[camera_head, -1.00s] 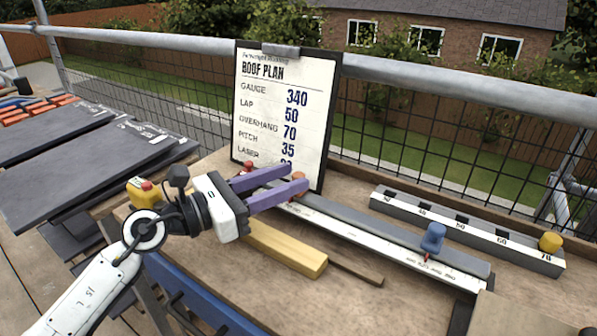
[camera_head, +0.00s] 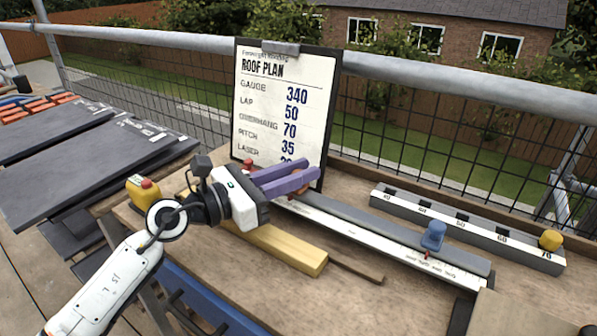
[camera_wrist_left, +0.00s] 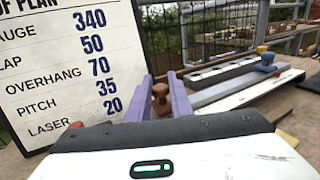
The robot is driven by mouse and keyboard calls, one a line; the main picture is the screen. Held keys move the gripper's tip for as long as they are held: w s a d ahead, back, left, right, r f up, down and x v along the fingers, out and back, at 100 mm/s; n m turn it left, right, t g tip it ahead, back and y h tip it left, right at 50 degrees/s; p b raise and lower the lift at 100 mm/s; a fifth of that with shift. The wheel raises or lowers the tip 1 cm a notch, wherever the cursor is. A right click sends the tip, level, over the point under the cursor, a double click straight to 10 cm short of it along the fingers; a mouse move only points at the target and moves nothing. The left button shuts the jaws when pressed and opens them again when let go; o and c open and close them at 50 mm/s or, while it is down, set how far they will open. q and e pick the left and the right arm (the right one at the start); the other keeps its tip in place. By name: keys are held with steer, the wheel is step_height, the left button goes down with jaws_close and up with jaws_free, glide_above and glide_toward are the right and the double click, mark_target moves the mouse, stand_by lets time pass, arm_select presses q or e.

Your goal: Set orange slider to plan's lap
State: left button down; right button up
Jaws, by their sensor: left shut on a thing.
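The roof plan board (camera_head: 262,110) stands upright on the bench and reads lap 50. My left gripper (camera_head: 311,176) has purple fingers and is shut on the orange slider (camera_wrist_left: 160,98), which shows between the fingers in the left wrist view. In the head view the fingers mostly hide the slider. It is at the far left part of the long grey and white rail (camera_head: 385,237). A blue slider (camera_head: 433,237) sits near that rail's right end, and a red knob (camera_head: 248,165) is at its left end. My right gripper is not in view.
A shorter marked rail (camera_head: 470,232) lies behind, with a yellow slider (camera_head: 550,240) at 70. A yellow wooden block (camera_head: 285,250) lies in front of the long rail. Dark slates (camera_head: 90,165) are at the left. A yellow box with a red button (camera_head: 145,190) stands near my arm.

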arm_select(q)
steer(key=shift+w+a+f+b, duration=0.2)
steer(key=shift+w+a+b, duration=0.35)
steer(key=shift+a+b, duration=0.2)
steer(key=shift+w+a+r, duration=0.1)
steer(key=shift+w+a, duration=0.1)
steer(key=shift+a, duration=0.1)
steer(key=shift+r, duration=0.1)
steer(key=c, duration=1.6)
jaws_free()
steer(key=shift+a, duration=0.1)
steer(key=shift+c, duration=0.2)
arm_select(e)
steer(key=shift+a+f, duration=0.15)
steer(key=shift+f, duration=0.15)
arm_select(q)
steer(key=shift+s, duration=0.1)
